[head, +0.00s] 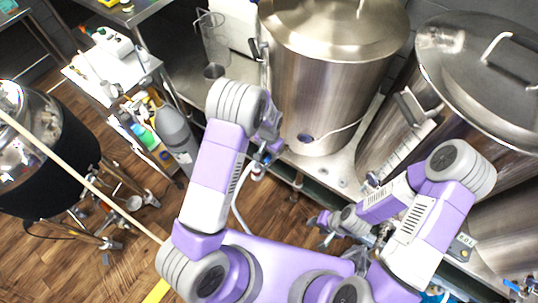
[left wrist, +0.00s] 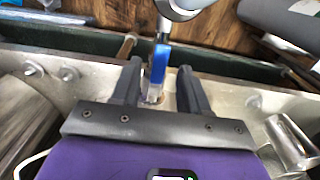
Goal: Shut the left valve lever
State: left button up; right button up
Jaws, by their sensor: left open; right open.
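The left valve lever, with a blue handle (left wrist: 159,62), shows in the left wrist view between the two fingers of my left gripper (left wrist: 160,82). The fingers stand open on either side of it; I cannot tell whether either touches it. In the head view my left gripper (head: 268,148) is low in front of the middle steel kettle, and a small blue part of the lever (head: 267,159) shows beside it, mostly hidden. My right gripper (head: 324,228) is open and empty, in front of the bench near the right kettle.
The middle kettle (head: 325,75) and the right kettle (head: 480,75) stand on a metal bench (head: 345,172). A pale hose (head: 238,205) hangs below the valve. A black-wrapped kettle (head: 50,150) stands at left, crossed by a long pole (head: 90,185). A grey bottle (head: 175,132) stands behind my left arm.

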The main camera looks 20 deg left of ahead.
pick_arm(q)
jog(key=shift+f, duration=0.8)
grip_shut()
